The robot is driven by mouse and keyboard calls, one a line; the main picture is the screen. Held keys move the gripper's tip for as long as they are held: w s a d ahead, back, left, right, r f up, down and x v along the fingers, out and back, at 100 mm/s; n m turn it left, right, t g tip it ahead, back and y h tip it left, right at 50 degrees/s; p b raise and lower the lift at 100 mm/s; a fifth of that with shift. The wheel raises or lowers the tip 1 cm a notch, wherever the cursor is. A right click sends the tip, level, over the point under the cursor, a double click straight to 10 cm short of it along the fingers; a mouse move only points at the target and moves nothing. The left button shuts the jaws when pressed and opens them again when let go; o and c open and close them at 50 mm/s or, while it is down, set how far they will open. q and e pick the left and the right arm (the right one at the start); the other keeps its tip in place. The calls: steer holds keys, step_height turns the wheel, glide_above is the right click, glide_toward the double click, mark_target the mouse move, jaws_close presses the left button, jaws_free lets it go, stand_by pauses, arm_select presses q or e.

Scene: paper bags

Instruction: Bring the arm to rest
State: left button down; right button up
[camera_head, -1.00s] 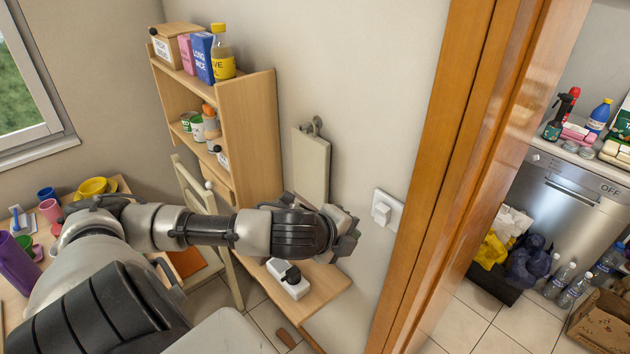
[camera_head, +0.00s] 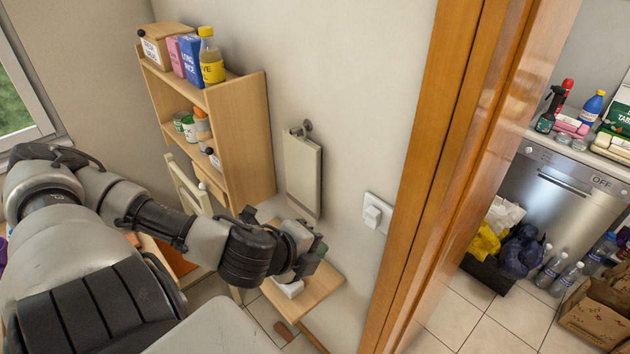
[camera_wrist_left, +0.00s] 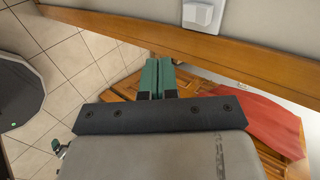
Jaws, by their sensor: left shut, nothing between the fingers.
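My left arm comes in from the left in the head view and reaches toward the wall beside the wooden shelf unit. My left gripper (camera_head: 312,262) is at the end of it, over the low wooden ledge (camera_head: 318,288) and in front of the wall. In the left wrist view the two green fingers of the left gripper (camera_wrist_left: 158,78) lie side by side, shut, with nothing held.
A shelf unit (camera_head: 245,125) with boxes and a bottle (camera_head: 210,58) stands behind the arm. A cutting board (camera_head: 301,175) hangs on the wall near a light switch (camera_head: 376,213). A wooden door frame (camera_head: 440,170) stands to the right, with tiled floor (camera_head: 465,308) beyond.

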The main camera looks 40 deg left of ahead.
steer(key=shift+w, duration=0.3)
